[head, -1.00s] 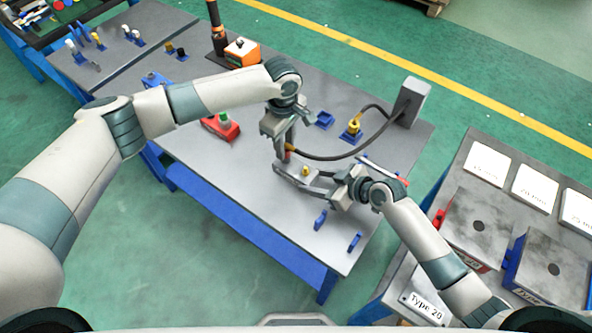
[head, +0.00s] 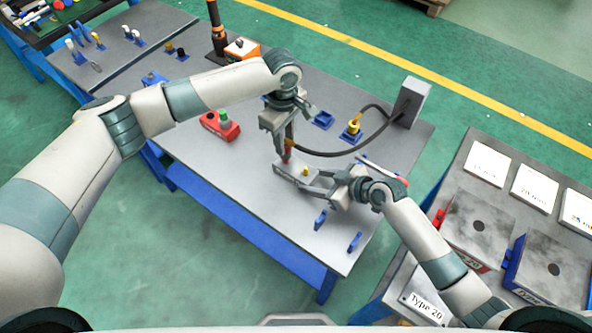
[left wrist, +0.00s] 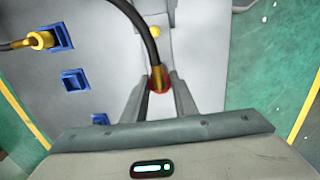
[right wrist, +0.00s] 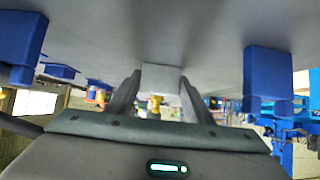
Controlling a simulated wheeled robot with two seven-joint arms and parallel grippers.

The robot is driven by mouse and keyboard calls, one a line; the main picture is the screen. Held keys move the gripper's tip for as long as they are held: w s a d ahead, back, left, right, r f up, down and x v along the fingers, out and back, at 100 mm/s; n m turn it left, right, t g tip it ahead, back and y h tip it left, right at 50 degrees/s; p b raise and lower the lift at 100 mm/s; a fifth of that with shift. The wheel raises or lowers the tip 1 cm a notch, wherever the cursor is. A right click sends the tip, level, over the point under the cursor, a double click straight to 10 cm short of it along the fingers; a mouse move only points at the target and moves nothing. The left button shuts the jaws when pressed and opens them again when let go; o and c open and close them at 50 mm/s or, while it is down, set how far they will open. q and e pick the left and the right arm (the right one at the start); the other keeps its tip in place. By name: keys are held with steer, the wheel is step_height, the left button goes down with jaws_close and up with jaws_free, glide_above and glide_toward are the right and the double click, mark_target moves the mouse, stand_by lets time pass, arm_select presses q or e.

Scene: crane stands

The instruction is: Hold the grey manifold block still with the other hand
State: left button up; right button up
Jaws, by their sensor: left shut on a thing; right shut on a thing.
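The grey manifold block (head: 292,172) sits on the table with a small yellow fitting (head: 305,171) on it. My right gripper (head: 314,182) is shut on the block from the right; in the right wrist view the block (right wrist: 162,78) is between the fingers. My left gripper (head: 287,154) is shut on the end of a black hose (head: 340,153), above the block's left part. The hose tip's underside is hidden.
The hose runs to a grey box (head: 410,102) at the table's right. Blue holders (head: 324,120), one with a yellow piece (head: 353,130), stand behind the grippers. A red object (head: 220,125) is at left. Small blue stands (head: 320,219) are in front. The table (head: 240,190) is clear at front left.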

arm_select(q)
steer(key=shift+r, duration=1.45)
arm_select(e)
steer(key=o, duration=1.3)
steer(key=shift+o, duration=0.2)
steer(key=shift+r, duration=0.1)
steer(key=v, duration=1.2)
arm_select(q)
steer(key=shift+r, duration=0.1)
steer(key=shift+r+p, duration=1.95)
steer(key=shift+p, duration=0.85)
arm_select(e)
steer(key=shift+r, duration=2.75)
